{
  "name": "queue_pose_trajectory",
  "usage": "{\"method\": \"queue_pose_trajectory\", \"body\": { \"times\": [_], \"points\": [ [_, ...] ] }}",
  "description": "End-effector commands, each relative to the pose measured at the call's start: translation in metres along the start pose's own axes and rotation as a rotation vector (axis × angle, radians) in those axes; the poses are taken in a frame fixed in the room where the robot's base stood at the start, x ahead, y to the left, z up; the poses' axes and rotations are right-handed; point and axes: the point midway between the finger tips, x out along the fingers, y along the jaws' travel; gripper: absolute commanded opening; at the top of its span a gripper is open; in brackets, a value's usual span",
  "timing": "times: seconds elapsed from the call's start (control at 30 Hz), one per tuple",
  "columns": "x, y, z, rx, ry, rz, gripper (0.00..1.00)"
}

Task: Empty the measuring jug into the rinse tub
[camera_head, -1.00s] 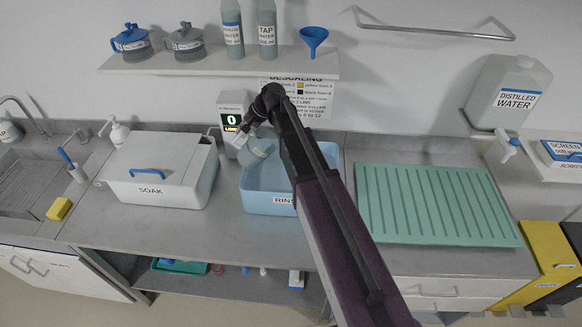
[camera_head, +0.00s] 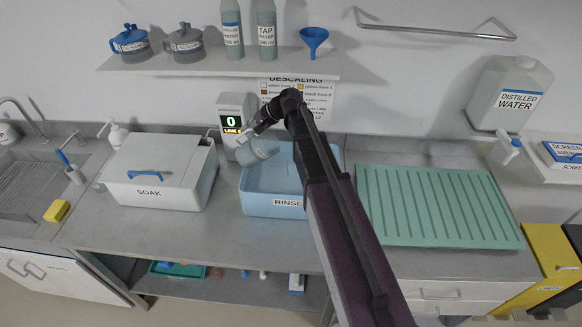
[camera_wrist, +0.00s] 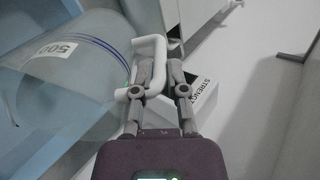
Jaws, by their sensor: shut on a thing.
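The measuring jug (camera_head: 257,151) is a clear grey vessel, tilted over the left back part of the blue rinse tub (camera_head: 275,206). My gripper (camera_head: 258,126) is above and right of it, at the jug's handle side. In the wrist view my gripper (camera_wrist: 157,85) is shut on the white handle (camera_wrist: 146,68) of the jug. The jug's clear wall (camera_wrist: 70,68) shows there with a blue line and a 500 mark. The tub's blue surface (camera_wrist: 20,140) shows around the jug. I cannot tell whether liquid is in the jug.
A dispenser with a lit display (camera_head: 232,120) stands just behind the jug. The white SOAK box (camera_head: 160,190) is left of the tub, and a green ribbed mat (camera_head: 437,205) is right. A shelf (camera_head: 215,65) with bottles hangs above. The counter front (camera_head: 215,240) is clear.

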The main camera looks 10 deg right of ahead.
Motion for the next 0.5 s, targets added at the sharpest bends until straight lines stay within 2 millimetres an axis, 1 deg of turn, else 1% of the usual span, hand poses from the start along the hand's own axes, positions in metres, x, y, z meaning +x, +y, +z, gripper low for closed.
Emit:
{"method": "queue_pose_trajectory", "body": {
  "times": [0.5],
  "points": [
    [-0.0091,-0.0016,0.0005,0.0,-0.012,-0.064,0.0]
  ]
}}
